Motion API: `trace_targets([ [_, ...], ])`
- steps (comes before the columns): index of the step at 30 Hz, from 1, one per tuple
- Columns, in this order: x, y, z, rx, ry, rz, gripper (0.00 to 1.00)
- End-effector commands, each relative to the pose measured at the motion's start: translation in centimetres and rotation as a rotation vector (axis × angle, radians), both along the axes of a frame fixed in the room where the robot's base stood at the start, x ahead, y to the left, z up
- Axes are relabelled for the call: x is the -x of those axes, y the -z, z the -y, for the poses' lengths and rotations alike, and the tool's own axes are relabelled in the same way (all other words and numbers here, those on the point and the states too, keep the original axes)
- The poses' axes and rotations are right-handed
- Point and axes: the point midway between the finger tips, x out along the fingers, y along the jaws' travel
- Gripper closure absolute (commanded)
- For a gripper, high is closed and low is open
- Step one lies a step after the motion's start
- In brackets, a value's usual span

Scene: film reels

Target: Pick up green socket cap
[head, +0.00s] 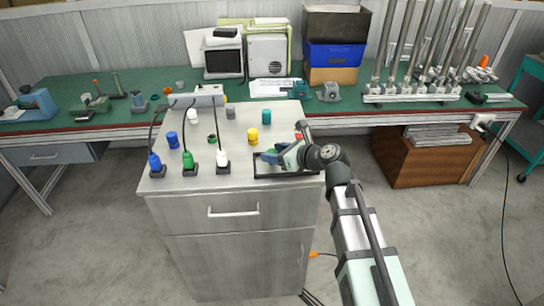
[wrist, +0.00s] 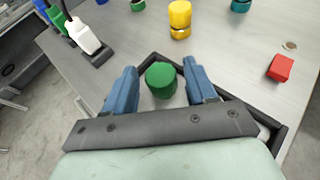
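The green socket cap (wrist: 161,80) is a short green cylinder inside a black-rimmed tray (wrist: 150,58). In the wrist view it lies between the two blue fingers of my gripper (wrist: 161,84), with a gap showing on each side. My gripper is open and does not visibly touch the cap. In the head view my gripper (head: 270,157) is low over the tray (head: 262,178) at the front right of the metal cabinet top; it hides the cap there.
Blue (head: 154,164), green (head: 188,161) and white (head: 222,158) corded plugs stand at the cabinet's front left. Several other caps stand farther back. A green workbench (head: 140,110) runs behind.

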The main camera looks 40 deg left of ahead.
Motion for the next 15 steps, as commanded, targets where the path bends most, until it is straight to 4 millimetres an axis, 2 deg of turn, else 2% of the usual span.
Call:
trace_targets([
  [2, -0.01, -0.01, 0.02, 0.0, 0.0, 0.0, 0.52],
  [15, -0.01, -0.02, 0.02, 0.0, 0.0, 0.0, 0.93],
])
